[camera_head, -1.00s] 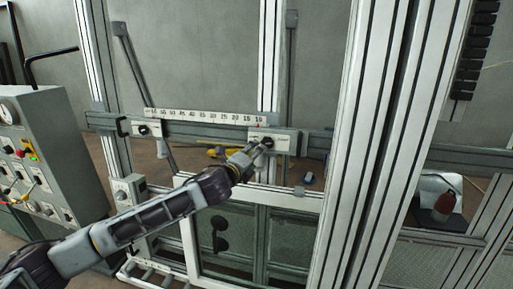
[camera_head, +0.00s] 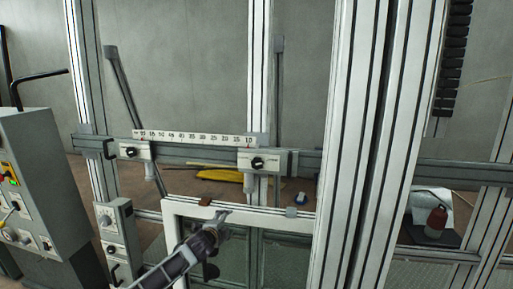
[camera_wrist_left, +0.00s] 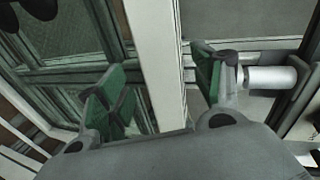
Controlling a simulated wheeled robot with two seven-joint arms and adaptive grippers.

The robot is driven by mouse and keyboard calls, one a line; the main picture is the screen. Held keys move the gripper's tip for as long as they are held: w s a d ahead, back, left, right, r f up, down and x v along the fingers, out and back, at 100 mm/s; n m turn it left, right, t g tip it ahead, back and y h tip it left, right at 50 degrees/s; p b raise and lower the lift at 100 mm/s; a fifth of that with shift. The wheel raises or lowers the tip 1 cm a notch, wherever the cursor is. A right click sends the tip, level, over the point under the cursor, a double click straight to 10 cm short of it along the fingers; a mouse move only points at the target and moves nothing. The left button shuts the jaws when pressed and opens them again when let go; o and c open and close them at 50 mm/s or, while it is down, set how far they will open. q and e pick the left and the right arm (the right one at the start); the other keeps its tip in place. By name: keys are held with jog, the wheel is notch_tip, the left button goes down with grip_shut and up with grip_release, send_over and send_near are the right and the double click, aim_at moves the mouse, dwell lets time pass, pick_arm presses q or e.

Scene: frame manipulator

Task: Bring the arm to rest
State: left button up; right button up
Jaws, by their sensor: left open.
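My left arm comes in from the bottom of the head view. My left gripper (camera_head: 218,221) is in front of the white frame's upper part, below the ruler rail. In the left wrist view the two green-padded fingers of my left gripper (camera_wrist_left: 165,95) stand apart, with nothing held between them. A pale upright bar of the frame (camera_wrist_left: 160,60) shows behind the gap; I cannot tell how far off it is. The right slider block with its black knob (camera_head: 258,163) is above and right of the gripper, apart from it. My right gripper is not in view.
The rail carries a ruler (camera_head: 193,138) and a left slider block (camera_head: 131,152). A thick aluminium post (camera_head: 352,150) stands to the right. A control cabinet (camera_head: 40,165) stands at the left.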

pick_arm(q)
jog(key=s+a+f+n+g+y, duration=0.1)
jog(key=s+a+f+n, duration=0.1)
jog(key=f, duration=0.6)
jog(key=s+a+f+n+g, duration=0.1)
jog(key=s+a+f+n, duration=0.15)
jog(key=f, duration=0.65)
jog(key=s+a+f+n+g+y, duration=0.1)
jog(key=s+a+f, duration=0.2)
jog(key=f, duration=0.5)
jog(key=s+a+f+n+g+b, duration=0.1)
jog(key=s+a+f+n, duration=0.1)
jog(key=s+f, duration=0.6)
jog(key=s+a+f+n+g+b, duration=0.1)
jog(key=s+a+f+n+g, duration=0.1)
jog(key=s+f, duration=0.6)
jog(key=s+f+n+g, duration=0.2)
jog(key=s+f, duration=0.6)
jog(key=s, duration=0.7)
jog(key=s+a+f+n+g+y, duration=0.1)
jog(key=s+f+n+g, duration=0.1)
jog(key=s+f, duration=0.6)
jog(key=s+a+f+n+g, duration=0.1)
jog(key=s+f, duration=0.8)
jog(key=s, duration=1.3)
jog(key=shift+s+a+n+g+b, duration=0.15)
jog(key=shift+s+n+g+b, duration=0.4)
jog(key=shift+n, duration=0.7)
jog(key=shift+w, duration=0.15)
